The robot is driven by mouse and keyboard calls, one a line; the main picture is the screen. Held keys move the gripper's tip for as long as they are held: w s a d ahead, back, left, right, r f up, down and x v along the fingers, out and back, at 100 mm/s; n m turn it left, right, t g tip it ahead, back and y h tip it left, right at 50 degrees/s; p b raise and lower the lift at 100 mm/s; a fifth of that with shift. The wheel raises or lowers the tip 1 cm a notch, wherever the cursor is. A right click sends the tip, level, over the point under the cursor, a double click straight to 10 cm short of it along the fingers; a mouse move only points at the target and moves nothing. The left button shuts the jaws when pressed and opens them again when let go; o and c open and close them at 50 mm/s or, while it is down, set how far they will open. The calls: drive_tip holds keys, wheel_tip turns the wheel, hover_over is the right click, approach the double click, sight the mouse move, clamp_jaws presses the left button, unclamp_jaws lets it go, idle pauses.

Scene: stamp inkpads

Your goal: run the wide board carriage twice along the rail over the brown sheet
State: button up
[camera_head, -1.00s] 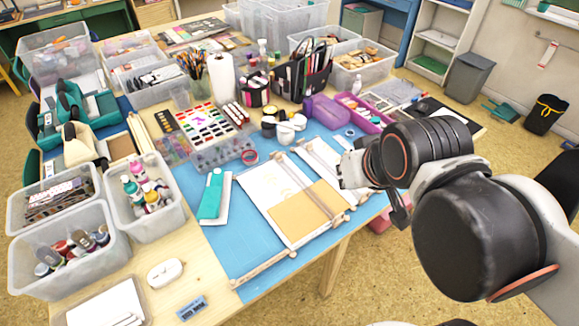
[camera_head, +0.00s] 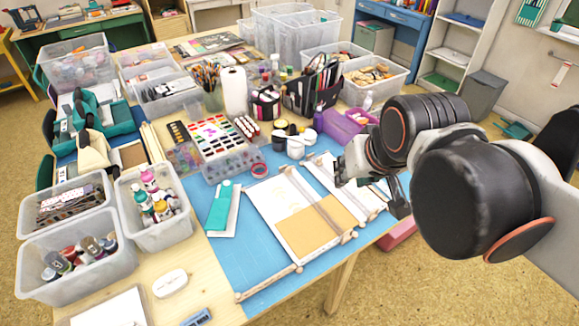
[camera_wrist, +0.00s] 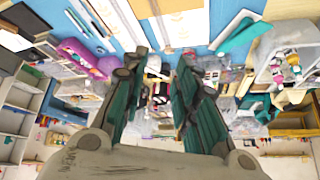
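The brown sheet (camera_head: 318,228) lies flat on a wide white board (camera_head: 270,204) on the blue mat. I cannot tell which part is the carriage. A narrower white board (camera_head: 325,172) with a similar rail lies to the right. My gripper (camera_head: 349,170) is above this narrower board, right of the brown sheet. In the wrist view, its fingers (camera_wrist: 160,62) stand apart with nothing between them. The boards (camera_wrist: 119,22) show at the top there.
A teal-and-white item (camera_head: 222,208) lies left of the wide board. White cups (camera_head: 296,148) and a paint palette (camera_head: 215,137) stand behind it. Clear bins (camera_head: 75,260) crowd the table's left side. Bare blue mat (camera_head: 225,262) shows at the near left.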

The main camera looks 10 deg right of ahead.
drive_tip(key=w+a+r+m+g, duration=0.1)
drive_tip(key=w+r+m+g, duration=0.15)
drive_tip(key=w, duration=0.95)
drive_tip(key=m+g+b, duration=0.1)
drive_tip(key=m+g, duration=0.3)
drive_tip(key=m, duration=0.6)
hover_over(289, 170)
wheel_tip(289, 170, down, 22)
drive_tip(key=f, duration=0.1)
drive_tip(key=f+b, duration=0.1)
drive_tip(key=f, duration=0.3)
drive_tip(key=f+b, duration=0.1)
drive_tip(key=f, duration=0.3)
drive_tip(key=f+b, duration=0.2)
drive_tip(key=f, duration=0.3)
drive_tip(key=shift+w+d, duration=0.15)
drive_tip(key=shift+w, duration=0.15)
clamp_jaws()
